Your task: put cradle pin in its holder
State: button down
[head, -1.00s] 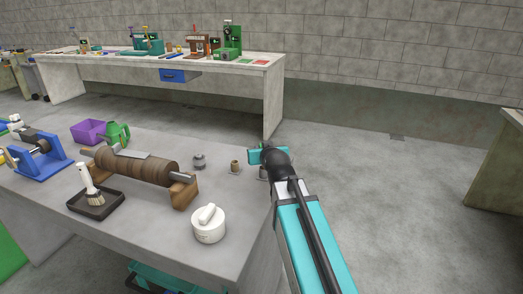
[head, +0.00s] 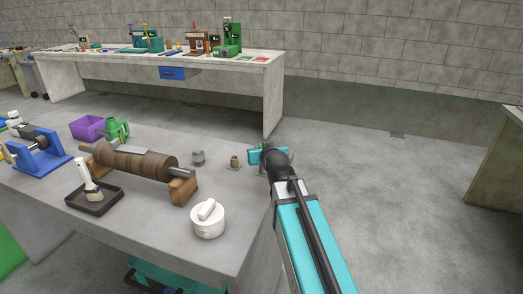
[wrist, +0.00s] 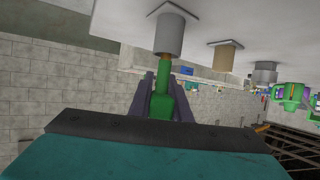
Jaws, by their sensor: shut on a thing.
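My gripper (wrist: 163,88) is shut on the green cradle pin (wrist: 162,104), between its two dark fingers. In the wrist view, where the bench top appears at the top of the picture, the pin's narrow end meets the open end of a grey cylindrical holder (wrist: 171,35). Pin and holder look nearly in line. I cannot tell whether the tip is inside or only in front of the mouth. In the head view my gripper (head: 268,157) is at the bench's right edge, and my arm hides the pin and most of that holder.
A tan cylinder (head: 235,162) and a grey cylinder (head: 198,157) stand left of my gripper. A white lidded pot (head: 208,222), a wooden roller (head: 138,164) on its cradle and a black tray (head: 108,203) share the bench (head: 165,228). The floor at right is clear.

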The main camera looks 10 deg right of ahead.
jog(key=shift+f, duration=0.15)
jog(key=c, duration=1.6)
grip_release()
jog(key=shift+o, duration=0.2)
jog(key=shift+s, duration=0.15)
jog(key=shift+v, duration=1.25)
jog(key=shift+s+b, duration=0.2)
jog(key=shift+b, duration=0.6)
jog(key=b+v, duration=1)
jog(key=b, duration=0.6)
jog(key=shift+s+r, duration=0.2)
jog(key=shift+r, duration=0.05)
